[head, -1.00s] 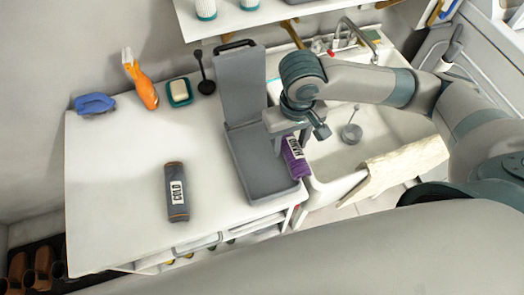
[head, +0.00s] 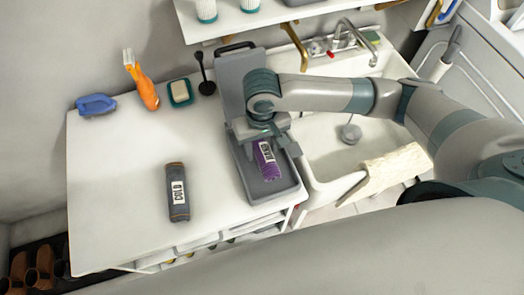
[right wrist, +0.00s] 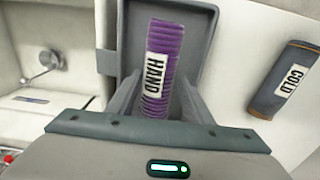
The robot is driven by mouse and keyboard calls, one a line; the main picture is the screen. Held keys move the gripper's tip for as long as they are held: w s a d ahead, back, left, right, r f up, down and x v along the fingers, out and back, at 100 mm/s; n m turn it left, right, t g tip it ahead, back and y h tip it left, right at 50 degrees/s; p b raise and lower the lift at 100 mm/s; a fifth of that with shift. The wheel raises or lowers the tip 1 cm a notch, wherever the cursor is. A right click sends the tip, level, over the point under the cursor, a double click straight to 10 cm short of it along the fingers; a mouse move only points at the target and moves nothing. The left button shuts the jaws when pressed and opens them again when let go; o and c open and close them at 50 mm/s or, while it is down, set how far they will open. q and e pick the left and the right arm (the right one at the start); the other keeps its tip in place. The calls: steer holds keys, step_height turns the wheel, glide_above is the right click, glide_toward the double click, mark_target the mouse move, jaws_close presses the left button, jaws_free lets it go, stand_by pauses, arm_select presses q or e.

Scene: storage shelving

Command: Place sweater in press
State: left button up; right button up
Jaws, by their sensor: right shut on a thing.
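A rolled purple sweater with a white HAND label (head: 267,166) is in my right gripper (head: 264,146). It also shows between the two fingers in the right wrist view (right wrist: 160,50). The roll is over the grey tray of the press (head: 277,191), whose lid (head: 232,72) stands open at the back. I cannot tell whether the roll touches the tray floor. A rolled dark grey sweater with a COLD label (head: 178,192) lies on the counter left of the press. My left gripper is not in view.
The white counter (head: 118,180) is mostly clear. A blue brush (head: 96,104), orange spray bottle (head: 146,90), soap dish (head: 180,93) and dark plunger-like tool (head: 206,86) stand along its back. A sink (head: 325,160) with a beige cloth on its edge (head: 392,168) is right of the press.

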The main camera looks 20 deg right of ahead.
mark_target(262, 149)
steer(key=shift+f, duration=1.45)
steer(key=o, duration=1.3)
steer(key=shift+f, duration=0.1)
step_height(262, 149, up, 12)
steer(key=shift+r+b, duration=0.15)
steer(key=shift+b, duration=0.2)
